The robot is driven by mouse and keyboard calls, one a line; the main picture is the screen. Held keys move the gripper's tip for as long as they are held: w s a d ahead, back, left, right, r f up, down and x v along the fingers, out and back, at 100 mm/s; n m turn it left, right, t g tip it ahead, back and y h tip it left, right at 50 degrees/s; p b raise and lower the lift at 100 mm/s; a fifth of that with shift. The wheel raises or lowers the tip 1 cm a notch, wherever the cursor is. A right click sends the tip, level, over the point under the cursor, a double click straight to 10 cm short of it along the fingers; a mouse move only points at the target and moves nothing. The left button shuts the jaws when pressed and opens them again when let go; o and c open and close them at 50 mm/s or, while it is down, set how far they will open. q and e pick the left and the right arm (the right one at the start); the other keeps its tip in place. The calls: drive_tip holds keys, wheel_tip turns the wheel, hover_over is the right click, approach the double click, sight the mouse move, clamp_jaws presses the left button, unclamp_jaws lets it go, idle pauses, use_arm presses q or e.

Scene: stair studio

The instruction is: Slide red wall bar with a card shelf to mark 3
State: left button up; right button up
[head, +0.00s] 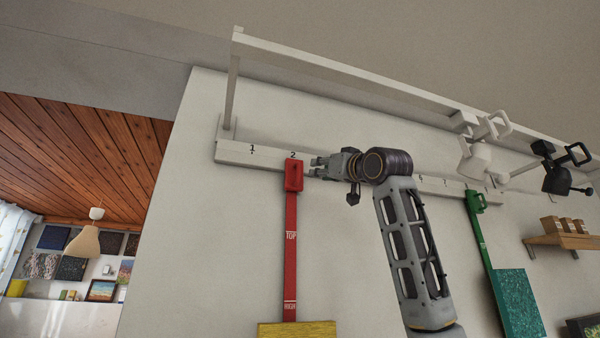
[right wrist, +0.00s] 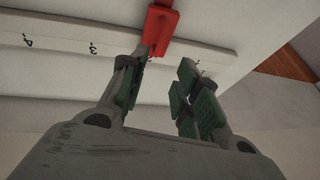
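The red wall bar (head: 291,240) hangs upright from a white rail (head: 235,153), its red top block (head: 293,176) just under the mark 2 (head: 292,155). A yellow piece (head: 295,329) shows at the bar's lower end, cut off by the frame edge. My right gripper (head: 314,167) is just right of the red block, pointing left at it. In the right wrist view, its fingers (right wrist: 163,75) are apart with nothing gripped; the red block (right wrist: 160,28) lies just beyond the tips. Contact cannot be told. Mark 3 (right wrist: 93,48) shows there; my arm hides it in the head view.
A green bar (head: 477,225) with a teal panel (head: 517,303) hangs farther right on the rail. A white overhead track (head: 350,75) carries lamps (head: 476,160). A wooden shelf (head: 565,241) with small boxes is at right. The wall left of the red bar is clear.

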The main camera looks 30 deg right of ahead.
drive_tip(key=shift+d, duration=0.1)
idle(0.3)
drive_tip(key=shift+w, duration=0.1)
drive_tip(key=p, duration=0.3)
approach(299, 171)
drive_tip(key=shift+x, duration=1.4)
drive_tip(key=shift+p+x, duration=1.75)
drive_tip(key=shift+x, duration=1.5)
clamp_jaws()
